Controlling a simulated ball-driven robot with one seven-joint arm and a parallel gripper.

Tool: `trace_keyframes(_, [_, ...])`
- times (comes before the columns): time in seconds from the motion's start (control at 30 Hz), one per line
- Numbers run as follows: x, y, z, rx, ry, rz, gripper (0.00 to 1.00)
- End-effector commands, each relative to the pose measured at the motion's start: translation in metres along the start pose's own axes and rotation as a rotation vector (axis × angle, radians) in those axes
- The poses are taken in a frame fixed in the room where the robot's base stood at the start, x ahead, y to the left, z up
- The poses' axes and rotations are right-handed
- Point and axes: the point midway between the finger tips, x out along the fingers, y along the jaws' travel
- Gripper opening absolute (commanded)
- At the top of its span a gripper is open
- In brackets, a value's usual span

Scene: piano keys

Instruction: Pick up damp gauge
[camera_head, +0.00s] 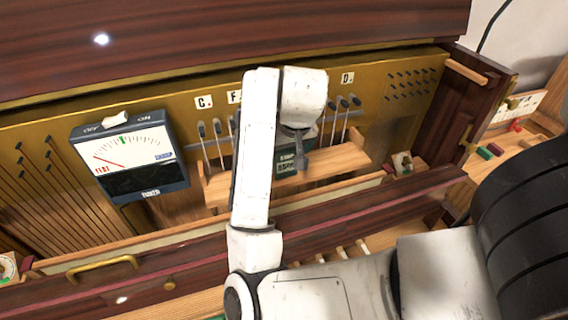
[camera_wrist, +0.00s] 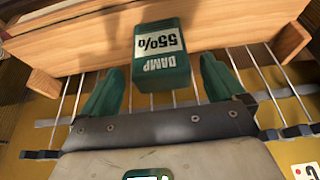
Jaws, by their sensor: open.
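The damp gauge (camera_wrist: 160,42) is a small dark green block with a white label reading "DAMP 55%". In the wrist view it is at the wooden rail (camera_wrist: 80,48), in front of the metal rods. In the head view the gauge (camera_head: 286,166) is partly hidden by my arm and gripper. My gripper (camera_wrist: 161,72) is open, with one green finger to each side of the gauge's near end. Gaps show between the fingers and the gauge, so it is not held. In the head view my gripper (camera_head: 301,150) is small and dark in front of the rail.
A large meter (camera_head: 130,155) with a red needle scale and ON/OFF switch hangs at the left. A brass panel (camera_head: 405,95) with rods stands behind. A dark wooden fallboard with a brass handle (camera_head: 102,264) crosses the front. Small coloured blocks (camera_head: 490,151) lie at the right.

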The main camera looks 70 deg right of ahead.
Motion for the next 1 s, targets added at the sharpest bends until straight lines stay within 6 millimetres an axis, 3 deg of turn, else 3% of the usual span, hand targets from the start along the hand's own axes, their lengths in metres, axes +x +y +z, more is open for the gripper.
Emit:
trace_keyframes(0.3, [0.042,-0.003,0.001,-0.003,-0.004,0.000,0.96])
trace_keyframes(0.6, [0.047,-0.002,0.000,-0.001,-0.001,0.000,0.96])
trace_keyframes(1.0, [0.047,-0.002,0.000,-0.001,-0.001,0.000,0.58])
